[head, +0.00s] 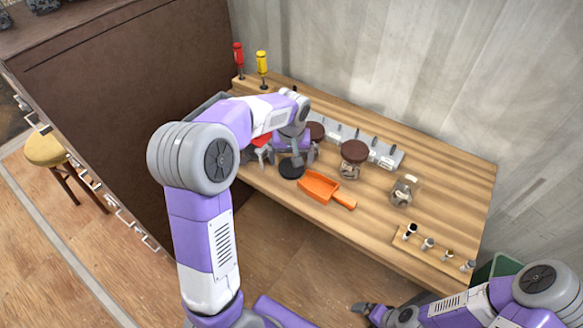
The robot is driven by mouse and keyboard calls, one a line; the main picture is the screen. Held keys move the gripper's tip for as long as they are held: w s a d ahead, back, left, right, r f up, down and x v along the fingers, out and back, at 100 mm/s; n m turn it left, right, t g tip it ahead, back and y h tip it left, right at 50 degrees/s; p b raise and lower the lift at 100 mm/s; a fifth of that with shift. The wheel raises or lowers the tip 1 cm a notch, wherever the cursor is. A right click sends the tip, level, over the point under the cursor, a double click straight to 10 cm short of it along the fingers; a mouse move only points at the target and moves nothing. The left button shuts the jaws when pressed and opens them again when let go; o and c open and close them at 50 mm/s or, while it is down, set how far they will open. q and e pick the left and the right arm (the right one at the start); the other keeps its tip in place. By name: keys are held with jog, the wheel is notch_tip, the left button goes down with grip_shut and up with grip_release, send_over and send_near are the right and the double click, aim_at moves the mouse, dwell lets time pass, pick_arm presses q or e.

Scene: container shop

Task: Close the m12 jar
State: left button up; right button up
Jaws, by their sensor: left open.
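An open clear jar (404,191) with small metal parts inside stands on the right part of the wooden bench; I cannot read any label on it. A dark round disc (291,169), which looks like a jar lid, lies near the bench's front edge. My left gripper (296,158) is open and points down right over the disc; whether the fingers touch it I cannot tell. My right gripper (368,311) is low, in front of the bench, far from the jar, and its fingers are too small to read.
A jar with a brown lid (354,153) stands left of the open jar, another brown lid (316,131) behind my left gripper. An orange scoop (320,187) lies close right of the disc. A grey rack (385,155) runs behind; a wooden strip with bolts (428,244) lies right.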

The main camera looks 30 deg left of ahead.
aim_at(292, 167)
pick_arm(q)
jog(key=f, duration=0.2)
jog(key=w+f+b, duration=0.1)
jog(key=f, duration=0.1)
jog(key=shift+a+f, duration=0.1)
jog(key=shift+a, duration=0.1)
jog(key=c, duration=0.8)
